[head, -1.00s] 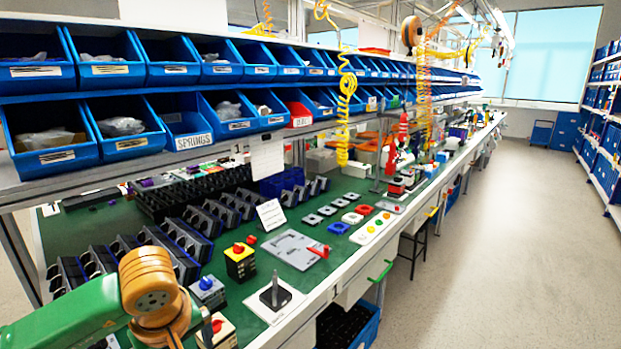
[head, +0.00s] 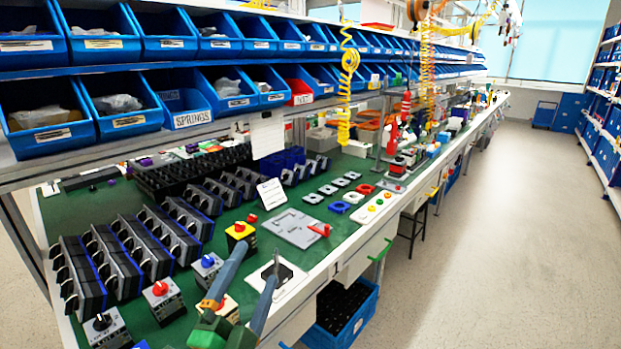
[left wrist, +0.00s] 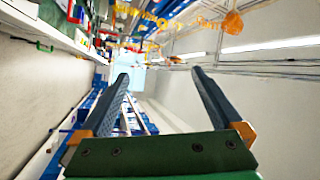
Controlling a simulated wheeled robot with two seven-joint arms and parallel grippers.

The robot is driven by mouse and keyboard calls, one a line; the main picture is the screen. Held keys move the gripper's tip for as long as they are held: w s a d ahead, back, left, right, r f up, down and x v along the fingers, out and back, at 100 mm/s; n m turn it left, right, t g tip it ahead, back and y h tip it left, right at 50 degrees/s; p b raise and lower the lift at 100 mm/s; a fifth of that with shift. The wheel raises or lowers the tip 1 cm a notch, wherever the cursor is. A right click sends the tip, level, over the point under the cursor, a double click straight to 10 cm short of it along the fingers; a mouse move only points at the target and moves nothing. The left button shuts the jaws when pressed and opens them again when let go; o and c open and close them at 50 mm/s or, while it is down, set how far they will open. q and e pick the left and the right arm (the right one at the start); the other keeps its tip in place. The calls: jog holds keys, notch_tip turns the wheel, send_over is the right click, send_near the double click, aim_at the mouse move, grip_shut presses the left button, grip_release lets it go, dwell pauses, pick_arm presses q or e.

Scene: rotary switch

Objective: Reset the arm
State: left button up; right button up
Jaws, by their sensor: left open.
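My left gripper (head: 258,262) rises from the bottom of the head view, its two blue-grey fingers spread and empty. In the left wrist view the gripper (left wrist: 160,75) is also open, with nothing between the fingers. Rotary switches stand on the green bench: a yellow one with a red knob (head: 240,235), a grey one with a blue top (head: 207,266), one with a red knob (head: 163,298) and one with a black knob (head: 105,326). Another box is partly hidden behind the gripper. The fingers overlap a white plate (head: 290,284) in the picture; contact cannot be told. My right gripper is out of view.
Black modules (head: 110,265) stand in rows at the left of the bench. A grey plate (head: 292,228) lies behind the gripper. Blue bins (head: 125,108) fill the shelves above. A blue crate (head: 357,318) sits below the bench edge. The floor aisle (head: 480,230) at right is clear.

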pick_arm(q)
jog(key=s+a+f+n+g+y, duration=0.2)
jog(key=f+n+g, duration=0.1)
jog(key=f, duration=0.4)
jog(key=s+a+f+n+g+y, duration=0.2)
jog(key=s+a+f+n+g, duration=0.15)
jog(key=f, duration=0.35)
jog(key=s+a+f+n+g+y, duration=0.1)
jog(key=s+a+f+n+g, duration=0.1)
jog(key=f+n+g, duration=0.3)
jog(key=s+f+n+g, duration=0.3)
jog(key=s+f+g, duration=0.3)
jog(key=s+f, duration=0.7)
jog(key=s+f+p, duration=0.3)
jog(key=s+f, duration=0.1)
jog(key=f, duration=0.9)
jog(key=s+a+f+g, duration=0.1)
jog(key=s+f, duration=0.2)
jog(key=s, duration=0.2)
jog(key=s+a+f+p, duration=0.1)
jog(key=s+f, duration=0.2)
jog(key=s, duration=0.3)
jog(key=shift+a+f+m+g, duration=0.2)
jog(key=shift+f+m+g, duration=0.15)
jog(key=shift+f, duration=0.05)
jog(key=shift+s, duration=0.1)
